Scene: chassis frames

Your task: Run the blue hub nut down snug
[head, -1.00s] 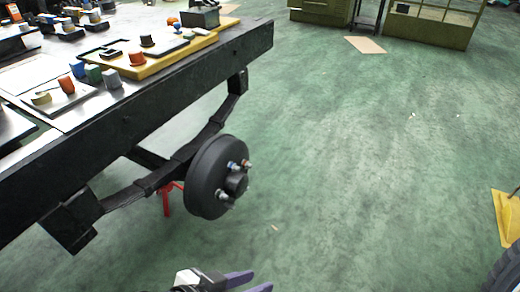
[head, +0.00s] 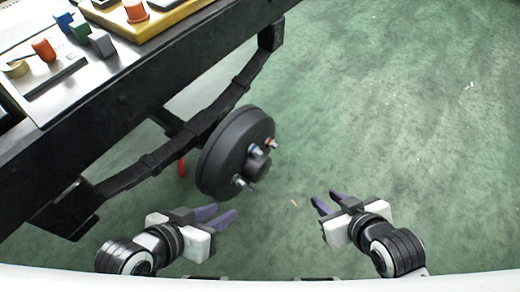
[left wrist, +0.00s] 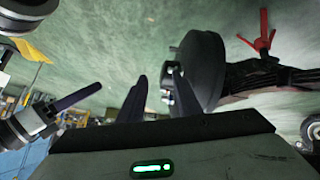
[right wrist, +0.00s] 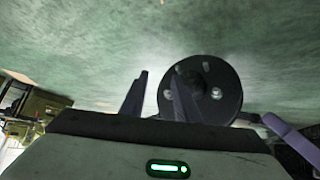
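The dark wheel hub (head: 226,155) hangs at the end of the axle under the chassis frame. The blue hub nut (head: 254,149) sits on one of its studs, near a copper-coloured nut (head: 272,143) and a silver stud end (head: 240,183). How far the blue nut is seated cannot be told. My left gripper (head: 226,210) is open and empty, just below the hub in the picture. My right gripper (head: 323,197) is open and empty, to the hub's right. The hub also shows in the left wrist view (left wrist: 203,65) and the right wrist view (right wrist: 222,88), where nut colours are unclear.
The black chassis rail (head: 130,85) and leaf spring (head: 200,125) run along the left. A red stand (head: 182,167) is partly hidden behind the hub. Coloured parts and a yellow tray (head: 165,20) lie on top. The green floor (head: 400,110) to the right is clear.

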